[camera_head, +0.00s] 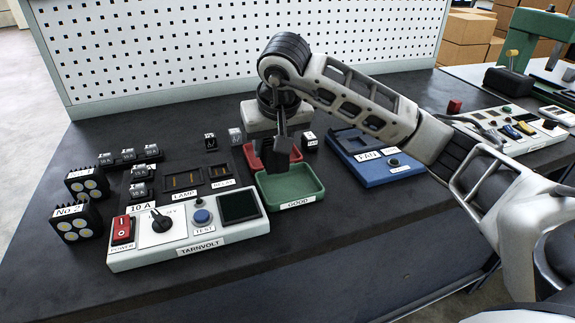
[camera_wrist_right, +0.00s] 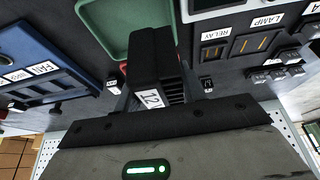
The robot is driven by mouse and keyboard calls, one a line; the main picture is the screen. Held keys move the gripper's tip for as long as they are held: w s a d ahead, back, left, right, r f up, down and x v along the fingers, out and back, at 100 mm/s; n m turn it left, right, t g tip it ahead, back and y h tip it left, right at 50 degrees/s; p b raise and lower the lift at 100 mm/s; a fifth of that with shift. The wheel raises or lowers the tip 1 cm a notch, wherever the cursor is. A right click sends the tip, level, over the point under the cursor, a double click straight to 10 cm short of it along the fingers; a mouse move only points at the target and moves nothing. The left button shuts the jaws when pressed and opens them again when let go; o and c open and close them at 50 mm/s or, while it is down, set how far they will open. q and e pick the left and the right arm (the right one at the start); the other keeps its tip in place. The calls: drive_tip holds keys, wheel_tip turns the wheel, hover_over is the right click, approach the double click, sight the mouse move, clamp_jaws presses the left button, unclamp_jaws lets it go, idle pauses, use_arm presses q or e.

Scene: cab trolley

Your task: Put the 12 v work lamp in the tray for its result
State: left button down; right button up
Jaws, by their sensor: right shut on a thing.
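My right gripper (camera_head: 281,138) is shut on a black ribbed block, the 12 V work lamp (camera_head: 275,157). In the right wrist view the lamp (camera_wrist_right: 153,55) shows a white label reading "12". The gripper holds it over the back of the green tray (camera_head: 289,203), labelled GOOD, and the front of the red tray (camera_head: 252,157) behind it. I cannot tell whether the lamp touches either tray. The red tray's label is hidden. The green tray (camera_wrist_right: 102,25) looks empty where visible. My left gripper is not in view.
The white TARNVOLT tester (camera_head: 165,252) stands left of the green tray, with a LAMP and RELAY socket panel (camera_head: 218,172) behind it. Two other lamps (camera_head: 73,221) stand far left. A blue FAN fixture (camera_head: 372,178) is to the right. The front bench is clear.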

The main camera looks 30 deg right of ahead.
drive_tip(key=d+f, duration=0.2)
drive_tip(key=f, duration=0.1)
drive_tip(key=shift+s+d+f, duration=0.2)
drive_tip(key=shift+s+d, duration=0.15)
drive_tip(key=shift+s, duration=0.05)
wheel_tip(320, 180, down, 2)
drive_tip(key=shift+f+p, duration=0.15)
drive_tip(key=shift+p, duration=0.3)
drive_tip(key=shift+d+f, duration=0.1)
drive_tip(key=shift+f, duration=0.35)
drive_tip(key=shift+f, duration=0.1)
drive_tip(key=o, duration=1.2)
